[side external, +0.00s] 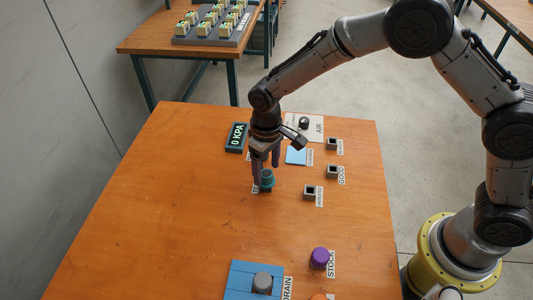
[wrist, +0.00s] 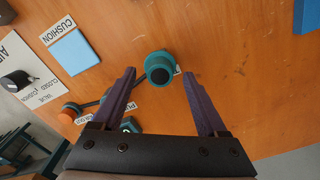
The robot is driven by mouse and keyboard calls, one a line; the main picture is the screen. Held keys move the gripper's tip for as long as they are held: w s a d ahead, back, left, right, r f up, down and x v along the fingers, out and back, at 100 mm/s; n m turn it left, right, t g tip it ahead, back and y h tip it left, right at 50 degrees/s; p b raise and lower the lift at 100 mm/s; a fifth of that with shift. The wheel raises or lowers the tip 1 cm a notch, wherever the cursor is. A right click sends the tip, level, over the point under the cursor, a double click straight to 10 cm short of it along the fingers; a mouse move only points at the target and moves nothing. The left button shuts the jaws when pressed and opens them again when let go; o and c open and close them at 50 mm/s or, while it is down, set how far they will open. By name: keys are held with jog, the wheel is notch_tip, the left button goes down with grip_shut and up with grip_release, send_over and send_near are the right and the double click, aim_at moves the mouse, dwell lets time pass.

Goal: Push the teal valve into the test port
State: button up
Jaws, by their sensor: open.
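The teal valve (side external: 267,180) stands on the wooden table under my gripper (side external: 266,174). In the wrist view the teal valve (wrist: 160,66) is a round teal piece with a dark centre, between and slightly beyond the two purple fingertips. My gripper (wrist: 158,74) is open, pointing down, with a finger on either side of the valve; I cannot tell whether either touches it. A dark line runs from near the valve to an orange fitting (wrist: 70,111). Another small teal part (wrist: 128,126) is partly hidden by my gripper. I cannot read which label marks the test port.
A 0 KPA display (side external: 237,137), a blue cushion pad (side external: 296,156) and an AIR panel (side external: 305,125) lie at the back. Several small dark blocks stand along the right side. A blue drain fixture (side external: 243,281) and purple stock cylinder (side external: 319,257) are in front. The table's left is clear.

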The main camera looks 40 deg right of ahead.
aim_at(267, 173)
notch_tip(267, 173, up, 14)
jog(key=shift+f, duration=0.25)
dwell(0.6)
jog(key=s+d+r+m+t, duration=0.1)
jog(key=s+d+r+t, duration=0.1)
jog(key=s+d+r, duration=0.45)
jog(key=s+d+r+m+t, duration=0.2)
jog(key=s+d+r, duration=0.1)
jog(key=d+r, duration=0.5)
jog(key=s+d+f, duration=0.2)
jog(key=s, duration=0.6)
jog(key=s+d+f+t, duration=0.1)
jog(key=s+d+f, duration=0.1)
jog(key=s, duration=0.6)
jog(key=shift+s+f+t, duration=0.25)
jog(key=shift+f+t, duration=0.05)
jog(key=shift+f, duration=0.3)
jog(key=shift+c, duration=0.3)
